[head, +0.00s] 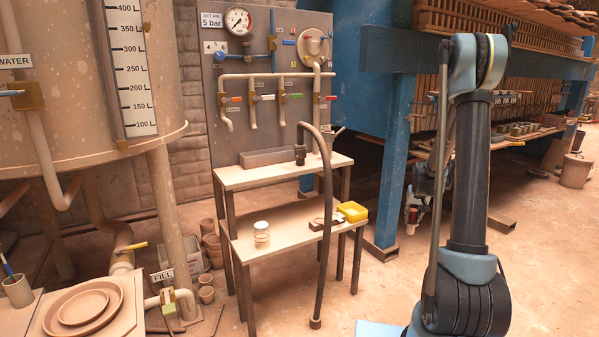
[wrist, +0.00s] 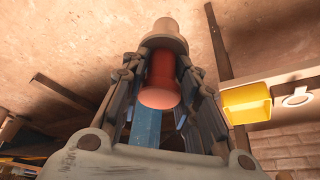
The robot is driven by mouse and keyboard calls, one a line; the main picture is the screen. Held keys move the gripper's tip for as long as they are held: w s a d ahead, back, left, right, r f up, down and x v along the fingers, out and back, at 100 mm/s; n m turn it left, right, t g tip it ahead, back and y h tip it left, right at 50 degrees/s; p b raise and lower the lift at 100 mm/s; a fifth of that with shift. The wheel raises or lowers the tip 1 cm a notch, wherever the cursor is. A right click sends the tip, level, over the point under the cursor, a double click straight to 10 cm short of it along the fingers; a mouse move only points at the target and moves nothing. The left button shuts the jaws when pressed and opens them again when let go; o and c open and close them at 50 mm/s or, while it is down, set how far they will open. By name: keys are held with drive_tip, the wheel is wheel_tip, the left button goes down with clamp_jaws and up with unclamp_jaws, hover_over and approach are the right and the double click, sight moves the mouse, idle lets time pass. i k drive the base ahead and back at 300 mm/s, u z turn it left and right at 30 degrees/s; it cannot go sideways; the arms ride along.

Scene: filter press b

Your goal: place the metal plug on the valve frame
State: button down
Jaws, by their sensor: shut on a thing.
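My gripper (wrist: 165,85) is shut on a red cylindrical piece (wrist: 160,92) with a tan, flanged end (wrist: 165,38). I take this for the metal plug, though its metal does not show clearly. In the head view the held piece (head: 411,215) hangs pale end down, in the air to the right of the small bench. No single thing is clearly the valve frame. A small flat bracket with a pale ring (head: 320,222) lies on the bench's lower top and may be it. The ring also shows in the wrist view (wrist: 297,97), apart from my gripper.
A yellow box (head: 352,211) and a small pale jar (head: 261,232) stand on the lower bench top (head: 285,222). A dark hose (head: 326,240) hangs before the bench. A blue press post (head: 388,150) stands behind my gripper.

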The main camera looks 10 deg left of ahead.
sight(277, 172)
drive_tip(key=z, duration=0.8)
drive_tip(key=k, duration=1.4)
drive_tip(key=u, duration=1.15)
drive_tip(key=i, duration=1)
